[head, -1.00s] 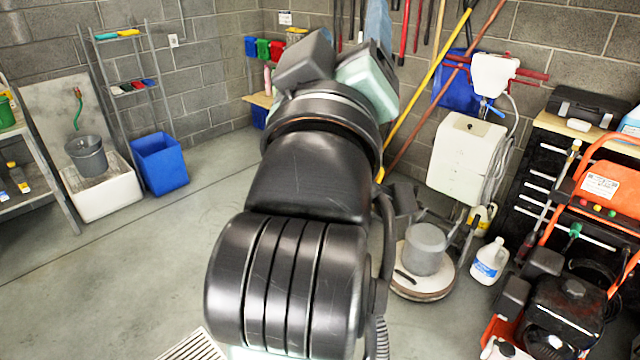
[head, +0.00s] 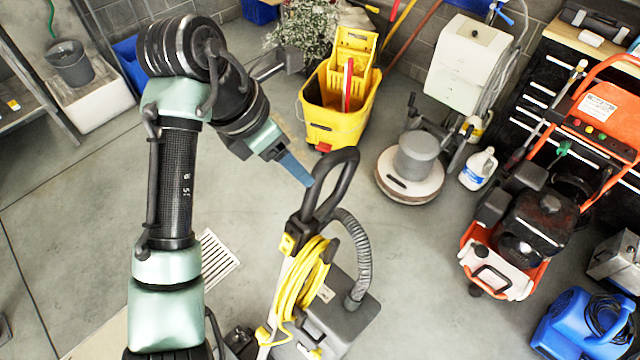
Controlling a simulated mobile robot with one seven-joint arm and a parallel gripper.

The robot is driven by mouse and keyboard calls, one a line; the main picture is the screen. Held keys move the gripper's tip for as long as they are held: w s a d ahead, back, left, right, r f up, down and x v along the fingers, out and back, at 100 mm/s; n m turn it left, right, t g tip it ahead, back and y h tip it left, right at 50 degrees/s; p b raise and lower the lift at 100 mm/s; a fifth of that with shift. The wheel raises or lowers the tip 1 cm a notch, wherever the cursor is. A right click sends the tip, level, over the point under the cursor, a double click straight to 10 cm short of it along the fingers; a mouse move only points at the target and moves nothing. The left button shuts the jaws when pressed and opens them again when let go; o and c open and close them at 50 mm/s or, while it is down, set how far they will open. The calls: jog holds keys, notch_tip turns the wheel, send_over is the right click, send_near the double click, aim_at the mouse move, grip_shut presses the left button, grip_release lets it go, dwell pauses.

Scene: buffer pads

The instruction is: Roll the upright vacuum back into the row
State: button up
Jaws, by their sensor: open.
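The upright vacuum (head: 340,308) stands in the lower middle of the head view, grey and black with a coiled yellow cord (head: 302,278) and a ribbed hose. Its black loop handle (head: 345,175) rises toward the camera. My gripper (head: 303,178) is open, its blue-grey fingers pointing down and right at the left side of the loop. The fingertips overlap or nearly meet the handle; I cannot tell whether they touch. The vacuum's lower front is cut off by the frame edge.
A yellow mop bucket (head: 335,125) stands behind the vacuum. A floor polisher (head: 412,170), an orange-framed pressure washer (head: 530,235) and a blue blower (head: 575,325) stand to the right. A floor drain (head: 217,260) lies left. Bare floor lies between the vacuum and these machines.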

jog(key=b, duration=0.3)
send_over(320, 214)
notch_tip(320, 214, down, 12)
grip_shut()
dwell(1.4)
